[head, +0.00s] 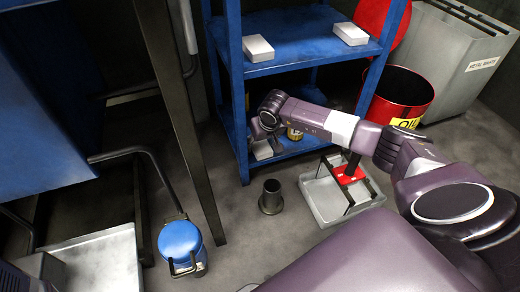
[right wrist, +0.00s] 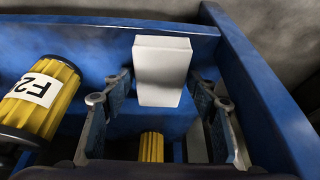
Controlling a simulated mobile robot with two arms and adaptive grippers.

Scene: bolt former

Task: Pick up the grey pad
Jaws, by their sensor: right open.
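A light grey pad (right wrist: 163,62) lies on a blue shelf surface in the right wrist view. My right gripper (right wrist: 163,92) is open, with one finger on each side of the pad's near part. I see a gap between the pad and each finger. In the head view my right gripper (head: 257,130) reaches into the lower level of the blue shelf, and the pad (head: 264,150) shows partly below it. Two more grey pads lie on the upper shelf, one at left (head: 258,48) and one at right (head: 350,33). My left gripper is not in view.
A yellow-ribbed cylinder (right wrist: 42,95) with a white label lies left of the gripper. The blue shelf frame (right wrist: 262,100) rises close on the right. A red oil drum (head: 400,95), grey tray (head: 313,200) and dark metal cup (head: 271,197) stand nearby.

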